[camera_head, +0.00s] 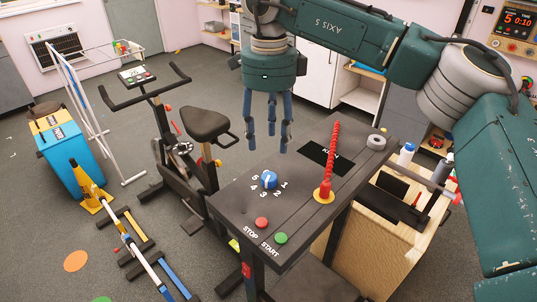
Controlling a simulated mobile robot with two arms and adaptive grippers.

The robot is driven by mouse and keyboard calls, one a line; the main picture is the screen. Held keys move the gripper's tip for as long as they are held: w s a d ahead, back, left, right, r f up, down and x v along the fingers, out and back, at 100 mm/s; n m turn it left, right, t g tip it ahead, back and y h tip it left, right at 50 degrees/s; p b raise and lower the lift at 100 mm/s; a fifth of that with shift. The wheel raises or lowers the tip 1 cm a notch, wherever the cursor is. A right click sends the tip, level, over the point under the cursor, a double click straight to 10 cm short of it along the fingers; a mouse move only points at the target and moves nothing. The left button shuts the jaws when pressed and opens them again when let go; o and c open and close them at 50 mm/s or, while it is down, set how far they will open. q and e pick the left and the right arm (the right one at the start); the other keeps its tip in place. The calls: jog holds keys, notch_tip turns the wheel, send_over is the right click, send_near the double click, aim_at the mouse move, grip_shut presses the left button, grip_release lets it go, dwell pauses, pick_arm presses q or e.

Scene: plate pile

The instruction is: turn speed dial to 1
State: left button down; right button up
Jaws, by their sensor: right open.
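The speed dial (269,181) is a blue knob on the dark console top (228,207), with white numbers 1 to 5 around its front side. A pale mark shows on the knob, but I cannot tell which number it is set to. My right gripper (268,143) hangs from the green arm at the top, with its blue fingers pointing down. It is open and empty, above and behind the dial in the picture, apart from it. My left gripper is not in view.
A red ribbed lever (329,157) stands upright on a yellow base right of the dial. A red STOP button (262,223) and green START button (281,238) sit in front. A dark display (325,157) lies behind the lever. An exercise bike (174,145) stands left.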

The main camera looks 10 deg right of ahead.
aim_at(269, 176)
jog(key=s+f, duration=0.1)
jog(key=s+f+p, duration=0.1)
jog(key=f, duration=0.1)
jog(key=shift+a+f, duration=0.15)
jog(key=shift+a, duration=0.05)
notch_tip(269, 176, down, 3)
jog(key=shift+w+f+p, duration=0.1)
jog(key=shift+p, duration=0.4)
jog(key=shift+w+d+f+p, duration=0.1)
jog(key=shift+w+f+p, duration=0.1)
jog(key=shift+f, duration=0.45)
jog(key=shift+w+f+p, duration=0.1)
jog(key=shift+w+f, duration=0.05)
jog(key=shift+f, duration=0.45)
jog(key=shift+s+f, duration=0.15)
jog(key=shift+f, duration=0.3)
jog(key=c, duration=0.8)
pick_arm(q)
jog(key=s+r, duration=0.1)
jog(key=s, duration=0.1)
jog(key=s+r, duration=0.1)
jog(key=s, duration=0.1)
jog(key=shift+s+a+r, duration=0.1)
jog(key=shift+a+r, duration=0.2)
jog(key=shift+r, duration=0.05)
pick_arm(e)
jog(key=c, duration=0.3)
